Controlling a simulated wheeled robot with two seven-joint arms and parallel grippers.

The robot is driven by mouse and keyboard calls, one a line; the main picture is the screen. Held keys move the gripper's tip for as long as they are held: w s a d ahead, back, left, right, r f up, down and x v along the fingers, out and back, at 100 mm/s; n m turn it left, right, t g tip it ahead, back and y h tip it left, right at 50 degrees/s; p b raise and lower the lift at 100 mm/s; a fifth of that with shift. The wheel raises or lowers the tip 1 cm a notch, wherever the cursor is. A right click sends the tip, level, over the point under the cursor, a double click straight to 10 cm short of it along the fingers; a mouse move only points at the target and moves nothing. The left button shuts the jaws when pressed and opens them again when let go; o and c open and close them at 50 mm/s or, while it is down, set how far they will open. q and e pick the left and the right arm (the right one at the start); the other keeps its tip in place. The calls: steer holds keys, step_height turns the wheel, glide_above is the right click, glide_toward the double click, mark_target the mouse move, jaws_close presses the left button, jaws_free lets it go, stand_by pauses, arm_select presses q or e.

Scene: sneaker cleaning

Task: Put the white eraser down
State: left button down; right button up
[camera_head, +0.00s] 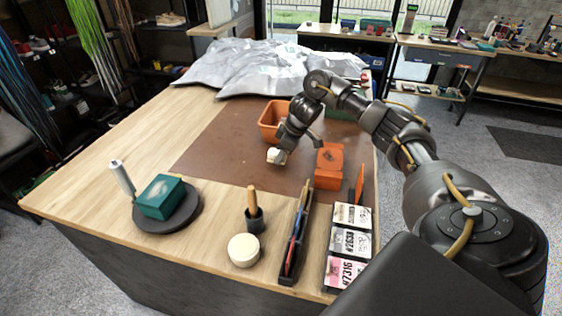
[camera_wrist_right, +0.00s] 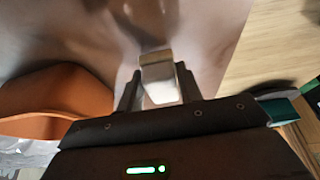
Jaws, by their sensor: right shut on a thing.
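The white eraser (camera_head: 276,156) is between the fingers of my right gripper (camera_head: 283,152), over the brown mat (camera_head: 222,148) on the table. In the right wrist view the eraser (camera_wrist_right: 160,78) shows a white body with a tan end, and the fingers of my right gripper (camera_wrist_right: 158,92) press on both its sides. I cannot tell whether the eraser touches the mat. My left gripper is not in view.
An orange bin (camera_head: 270,122) stands just behind the gripper, and an orange box (camera_head: 328,166) to its right. A teal box (camera_head: 160,196) on a dark round stand, a white round jar (camera_head: 243,250) and a pen tray (camera_head: 290,255) are nearer. The mat's left part is clear.

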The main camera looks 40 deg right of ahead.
step_height(320, 180, down, 3)
steer(key=shift+a+r, duration=0.1)
steer(key=shift+f, duration=0.2)
steer(key=o, duration=0.9)
steer(key=shift+f, duration=0.1)
steer(key=shift+r, duration=0.25)
steer(key=p+v, duration=0.2)
steer(key=v, duration=1)
